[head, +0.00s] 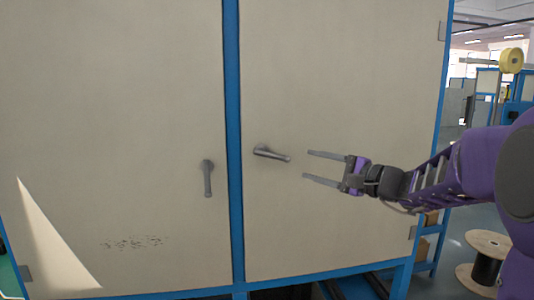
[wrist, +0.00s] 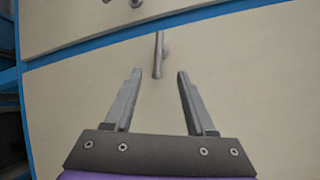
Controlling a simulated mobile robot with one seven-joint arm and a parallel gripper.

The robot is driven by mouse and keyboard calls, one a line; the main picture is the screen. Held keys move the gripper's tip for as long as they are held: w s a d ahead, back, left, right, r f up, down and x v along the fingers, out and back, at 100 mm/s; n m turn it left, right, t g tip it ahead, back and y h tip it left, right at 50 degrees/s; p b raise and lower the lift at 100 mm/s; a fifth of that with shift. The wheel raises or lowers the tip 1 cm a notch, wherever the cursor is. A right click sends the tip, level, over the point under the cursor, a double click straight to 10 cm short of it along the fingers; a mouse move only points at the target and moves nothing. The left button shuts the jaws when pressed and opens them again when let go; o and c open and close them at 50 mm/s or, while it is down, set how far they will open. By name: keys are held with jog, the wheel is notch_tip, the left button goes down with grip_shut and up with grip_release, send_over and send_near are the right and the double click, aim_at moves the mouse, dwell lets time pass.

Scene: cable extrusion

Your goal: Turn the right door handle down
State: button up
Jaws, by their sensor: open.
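The right door handle (head: 271,153) is a grey lever near the left edge of the right cream door (head: 350,80). It lies nearly level, its free end pointing right and slightly down. My gripper (head: 305,165) is open and empty to the right of the handle, its two fingers pointing left toward the handle's free end. A gap shows between fingertips and handle. In the wrist view the right handle (wrist: 158,55) stands just beyond the open fingertips, between their lines. The left door handle (head: 208,178) hangs straight down on the left cream door (head: 110,100).
A blue post (head: 234,150) divides the two doors. A blue frame edge runs below them. A wooden cable spool (head: 487,262) stands on the floor at the right. The door face around the right handle is clear.

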aim_at(269, 154)
jog(key=p+x, duration=0.2)
jog(key=x, duration=1.3)
jog(key=shift+w+a, duration=0.25)
jog(key=shift+a, duration=0.05)
grip_shut()
dwell(0.6)
